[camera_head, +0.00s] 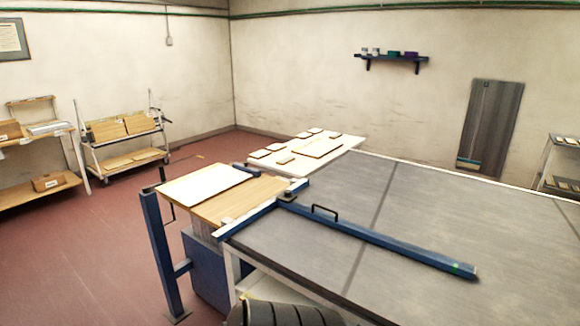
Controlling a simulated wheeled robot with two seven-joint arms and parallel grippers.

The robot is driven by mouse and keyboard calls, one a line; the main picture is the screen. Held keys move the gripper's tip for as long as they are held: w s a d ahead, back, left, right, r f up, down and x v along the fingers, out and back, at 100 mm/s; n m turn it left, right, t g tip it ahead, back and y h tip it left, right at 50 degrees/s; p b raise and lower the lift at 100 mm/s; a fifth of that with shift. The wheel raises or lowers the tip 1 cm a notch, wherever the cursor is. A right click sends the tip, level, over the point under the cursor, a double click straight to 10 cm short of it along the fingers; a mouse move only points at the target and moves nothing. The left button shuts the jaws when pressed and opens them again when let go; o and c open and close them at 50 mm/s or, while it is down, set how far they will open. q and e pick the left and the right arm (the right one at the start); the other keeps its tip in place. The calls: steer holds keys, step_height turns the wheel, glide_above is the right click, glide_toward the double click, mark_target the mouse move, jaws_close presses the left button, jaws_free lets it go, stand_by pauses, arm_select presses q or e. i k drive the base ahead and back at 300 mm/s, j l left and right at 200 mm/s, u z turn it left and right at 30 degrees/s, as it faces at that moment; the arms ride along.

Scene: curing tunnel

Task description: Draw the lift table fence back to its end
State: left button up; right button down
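A long blue bar with a black handle (325,212), which looks like the fence (400,246), lies across the grey top of a large table. Its far left end meets a short blue rail at the table's left edge. Its right end (470,271) has a small green mark and rests over the grey surface. The lift table (240,205) has a wooden top with a pale board (205,184) on it and a blue base (205,270). It stands against the left edge of the grey table. Neither of my grippers is in view.
The grey table (470,222) fills the right side. A white table (343,150) with several small boards stands behind. A trolley (92,160) and a shelf (65,186) stand left. A blue post (160,255) rises beside the lift table. The red floor at left is clear.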

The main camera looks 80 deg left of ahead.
mark_target(244, 167)
steer(key=u, duration=3.05)
steer(key=i+j+u, duration=0.6)
steer(key=i, duration=0.45)
steer(key=i+j+u, duration=0.25)
steer(key=i, duration=0.3)
steer(key=i+u, duration=0.3)
steer(key=i, duration=0.25)
steer(key=i+z, duration=0.35)
steer(key=i+j+z, duration=0.25)
steer(key=z, duration=0.15)
steer(key=i+j+z, duration=0.35)
steer(key=i+l, duration=0.05)
steer(key=l, duration=0.05)
